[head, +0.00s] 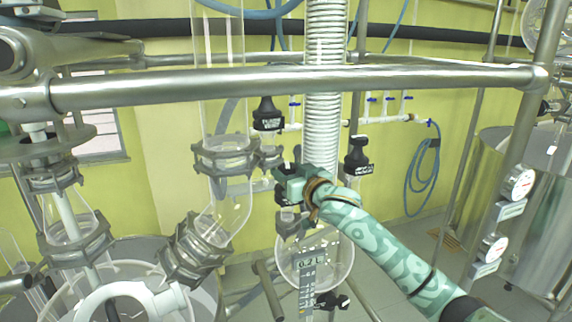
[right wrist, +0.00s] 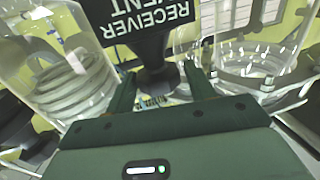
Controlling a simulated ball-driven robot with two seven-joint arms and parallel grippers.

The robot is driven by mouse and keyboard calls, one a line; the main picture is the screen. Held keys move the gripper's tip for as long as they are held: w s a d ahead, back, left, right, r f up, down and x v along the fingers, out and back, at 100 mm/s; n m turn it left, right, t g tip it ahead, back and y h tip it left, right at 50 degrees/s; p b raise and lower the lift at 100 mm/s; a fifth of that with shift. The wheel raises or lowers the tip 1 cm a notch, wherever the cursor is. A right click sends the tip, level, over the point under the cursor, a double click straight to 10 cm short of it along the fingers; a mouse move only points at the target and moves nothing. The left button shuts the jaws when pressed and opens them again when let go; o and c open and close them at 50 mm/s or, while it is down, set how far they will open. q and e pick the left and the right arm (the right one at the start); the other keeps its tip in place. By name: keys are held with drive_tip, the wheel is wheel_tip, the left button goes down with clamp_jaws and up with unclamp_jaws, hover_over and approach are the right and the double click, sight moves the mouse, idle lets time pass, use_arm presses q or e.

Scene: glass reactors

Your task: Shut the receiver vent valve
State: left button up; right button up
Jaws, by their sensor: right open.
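The receiver vent valve has a black handle (right wrist: 145,25) with white "RECEIVER VENT" lettering, upside down in the right wrist view. Its narrower black neck runs down between the two fingers of my right gripper (right wrist: 160,78). The fingers are open, one on each side of the neck, and I cannot tell whether either touches it. In the head view my right gripper (head: 288,187) is at the middle, above the round glass receiver (head: 315,268), and hides most of the valve. My left gripper is not in view.
Another black-handled valve (head: 267,113) stands up and left of the gripper, and one more (head: 358,155) to its right. A white coiled column (head: 322,80) rises close behind the gripper. A steel rail (head: 300,85) crosses above. A glass vessel (head: 225,210) with metal clamps stands left.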

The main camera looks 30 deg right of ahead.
drive_tip(key=shift+w+d, duration=0.15)
drive_tip(key=shift+w, duration=0.8)
drive_tip(key=shift+c, duration=0.8)
drive_tip(key=c, duration=0.5)
drive_tip(key=shift+c, duration=0.2)
drive_tip(key=shift+m+h, duration=0.3)
drive_tip(key=shift+h, duration=0.2)
